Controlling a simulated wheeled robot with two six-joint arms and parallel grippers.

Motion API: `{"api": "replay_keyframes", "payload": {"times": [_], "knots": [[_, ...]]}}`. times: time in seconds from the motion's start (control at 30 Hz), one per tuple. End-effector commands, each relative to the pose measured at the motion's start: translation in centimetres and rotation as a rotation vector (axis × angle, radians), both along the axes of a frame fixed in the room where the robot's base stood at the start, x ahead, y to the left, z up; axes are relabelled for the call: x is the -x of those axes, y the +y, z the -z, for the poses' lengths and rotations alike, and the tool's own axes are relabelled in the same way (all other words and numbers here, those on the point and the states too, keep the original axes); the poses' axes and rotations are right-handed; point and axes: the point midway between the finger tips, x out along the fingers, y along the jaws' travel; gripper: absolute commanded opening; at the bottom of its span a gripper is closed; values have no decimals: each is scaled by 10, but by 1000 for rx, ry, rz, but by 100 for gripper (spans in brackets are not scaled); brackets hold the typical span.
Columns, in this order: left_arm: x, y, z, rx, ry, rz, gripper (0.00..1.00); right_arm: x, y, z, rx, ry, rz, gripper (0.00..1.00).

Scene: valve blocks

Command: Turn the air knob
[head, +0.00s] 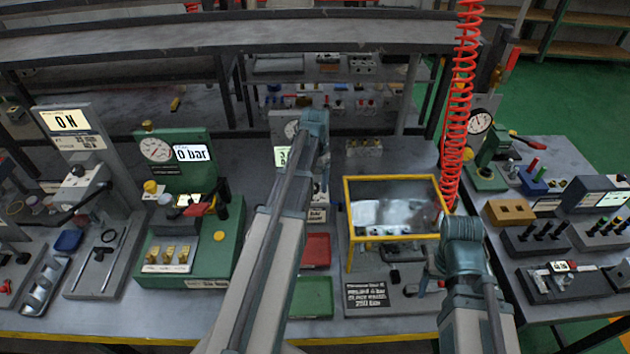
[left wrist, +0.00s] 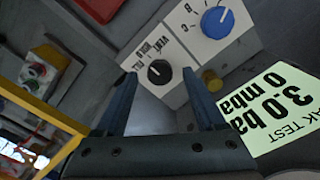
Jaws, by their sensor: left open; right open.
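In the left wrist view a black knob (left wrist: 159,72) sits on a pale panel with position words around it; no label reading air is legible. A blue knob (left wrist: 217,21) with letters beside it is on the panel above and to the right. My left gripper (left wrist: 158,76) is open, its two fingers apart on either side of the black knob in the picture; I cannot tell whether they touch it. In the head view my left arm covers most of this station.
A yellow knob (left wrist: 212,80) and a lit display (left wrist: 275,108) reading 3.0 bar lie close right of my left fingers. In the head view a yellow-framed guard (head: 394,178) stands between my arms, and a red coiled hose (head: 460,110) hangs behind my right arm.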

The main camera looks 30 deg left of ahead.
Motion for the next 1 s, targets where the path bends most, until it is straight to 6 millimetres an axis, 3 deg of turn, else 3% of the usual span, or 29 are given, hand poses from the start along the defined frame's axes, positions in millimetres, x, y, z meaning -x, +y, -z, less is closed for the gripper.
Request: {"api": "replay_keyframes", "payload": {"times": [0.7, 1.0], "knots": [[0, 0, -109, 0, 0, 0, 72, 0, 0, -109, 0, 0, 0, 76], [0, 0, -130, 0, 0, 0, 72, 0, 0, -130, -2, 0, 6, 76]]}}
